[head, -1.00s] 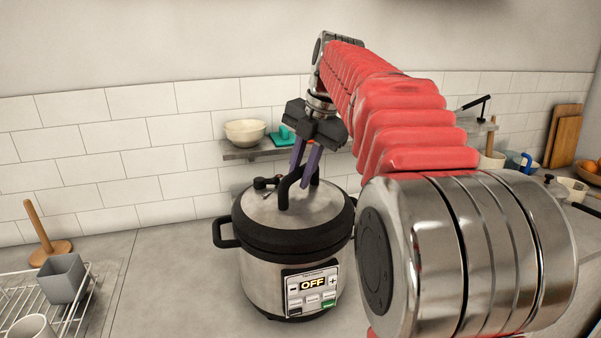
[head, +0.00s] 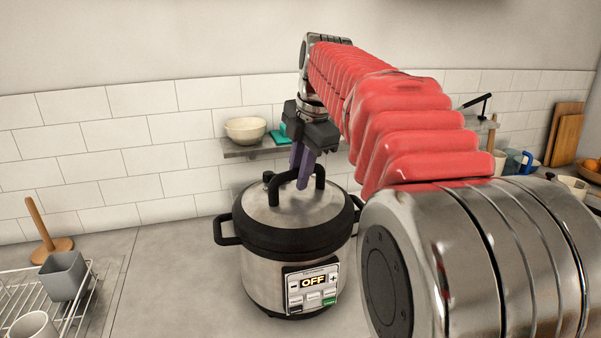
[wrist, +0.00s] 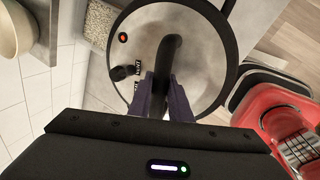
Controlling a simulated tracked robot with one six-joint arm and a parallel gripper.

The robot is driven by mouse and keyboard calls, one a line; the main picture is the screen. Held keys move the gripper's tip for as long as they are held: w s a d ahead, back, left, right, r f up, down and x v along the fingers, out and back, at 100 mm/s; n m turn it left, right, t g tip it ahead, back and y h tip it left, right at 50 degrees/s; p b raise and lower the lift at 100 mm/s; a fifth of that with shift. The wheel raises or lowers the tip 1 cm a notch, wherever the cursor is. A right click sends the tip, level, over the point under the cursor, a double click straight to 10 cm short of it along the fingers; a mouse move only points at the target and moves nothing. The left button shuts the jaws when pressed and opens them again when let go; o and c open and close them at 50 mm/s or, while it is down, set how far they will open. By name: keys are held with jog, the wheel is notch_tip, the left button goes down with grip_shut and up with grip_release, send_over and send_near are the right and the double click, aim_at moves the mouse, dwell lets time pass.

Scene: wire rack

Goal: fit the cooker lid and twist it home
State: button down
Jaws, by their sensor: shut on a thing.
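The cooker (head: 262,275) stands on the counter, steel with a black band and a panel reading OFF. Its steel lid (head: 260,207) with a black rim sits on top and looks level; I cannot tell whether it is locked. A black arched handle (head: 277,190) rises from the lid. My gripper (head: 303,178) comes down from above, its purple fingers shut on the lid handle. In the wrist view the fingers (wrist: 168,100) close around the handle (wrist: 166,62), with a black valve and a red dot (wrist: 122,38) on the lid to the left.
A wall shelf (head: 255,148) with a cream bowl (head: 245,130) is behind the cooker. A wire rack (head: 75,305) holding a grey cup (head: 64,275) and a wooden stand (head: 47,235) are at left. The counter between rack and cooker is clear.

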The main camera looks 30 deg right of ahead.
jog(key=m, duration=0.3)
jog(key=shift+a+h, duration=0.35)
jog(key=shift+h, duration=0.05)
jog(key=c, duration=1.6)
grip_release()
jog(key=shift+o, duration=0.2)
jog(key=shift+f, duration=0.15)
jog(key=v, duration=1.4)
jog(key=shift+a+f, duration=0.1)
